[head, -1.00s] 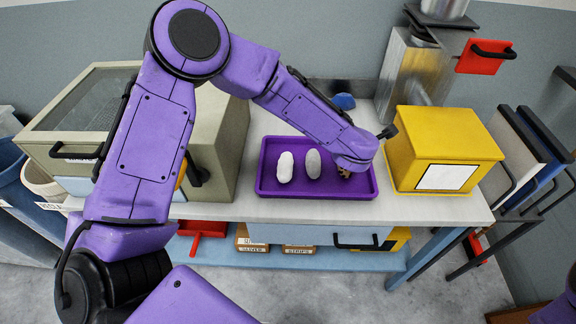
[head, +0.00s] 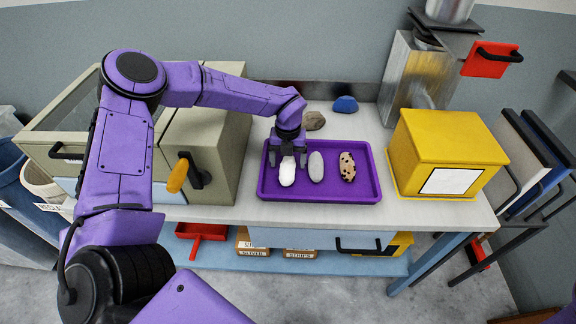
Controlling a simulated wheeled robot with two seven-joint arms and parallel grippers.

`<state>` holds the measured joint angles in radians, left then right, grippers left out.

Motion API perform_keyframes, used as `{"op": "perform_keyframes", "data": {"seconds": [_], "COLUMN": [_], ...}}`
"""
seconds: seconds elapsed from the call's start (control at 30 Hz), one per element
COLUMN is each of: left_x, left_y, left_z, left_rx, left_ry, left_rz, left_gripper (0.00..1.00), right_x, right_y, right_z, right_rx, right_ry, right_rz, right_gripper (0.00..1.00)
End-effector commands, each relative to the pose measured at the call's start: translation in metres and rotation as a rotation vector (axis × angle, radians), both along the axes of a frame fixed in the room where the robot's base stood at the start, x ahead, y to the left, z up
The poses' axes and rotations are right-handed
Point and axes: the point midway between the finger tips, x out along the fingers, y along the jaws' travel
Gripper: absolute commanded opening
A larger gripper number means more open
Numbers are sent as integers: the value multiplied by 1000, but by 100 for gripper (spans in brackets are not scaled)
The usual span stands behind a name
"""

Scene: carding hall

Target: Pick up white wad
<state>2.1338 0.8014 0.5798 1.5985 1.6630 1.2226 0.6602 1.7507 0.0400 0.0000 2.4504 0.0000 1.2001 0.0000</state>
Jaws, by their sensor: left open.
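The white wad (head: 287,174) lies at the left of a purple tray (head: 325,197) on the bench. My left gripper (head: 287,158) is over the wad's far end, pointing down, with its fingers open on either side. I cannot tell whether the fingers touch the wad. A grey wad (head: 316,167) lies just right of it, and a speckled wad (head: 347,167) lies further right in the tray. My right gripper is not in view.
A brown wad (head: 314,120) and a blue wad (head: 345,104) lie on the bench behind the tray. A yellow box (head: 447,140) stands to the right. A beige machine (head: 205,140) with an orange-handled knob stands close on the left.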

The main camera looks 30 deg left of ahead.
Motion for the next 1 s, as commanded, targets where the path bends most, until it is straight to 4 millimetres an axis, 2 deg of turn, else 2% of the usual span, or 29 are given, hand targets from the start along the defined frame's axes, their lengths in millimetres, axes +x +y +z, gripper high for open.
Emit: {"op": "perform_keyframes", "data": {"seconds": [0.13, 0.3, 0.33, 0.5, 0.87, 1.0], "left_x": [0, 1, 1, 1, 1, 2], "left_y": [0, -1, -1, -1, -1, -1], "left_z": [-14, -15, -15, -15, -12, 11], "left_rx": [0, 0, 0, 0, 0, -1], "left_ry": [-1, -2, -2, -2, -4, -9], "left_rz": [0, -1, -1, -1, -1, -2], "left_gripper": [82, 82, 79, 23, 22, 22], "right_x": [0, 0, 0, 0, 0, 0], "right_y": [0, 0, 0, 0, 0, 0], "right_z": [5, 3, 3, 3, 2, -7], "right_rx": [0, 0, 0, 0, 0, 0], "right_ry": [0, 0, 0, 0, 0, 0], "right_rz": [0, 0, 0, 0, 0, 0], "right_gripper": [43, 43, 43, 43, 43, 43]}}
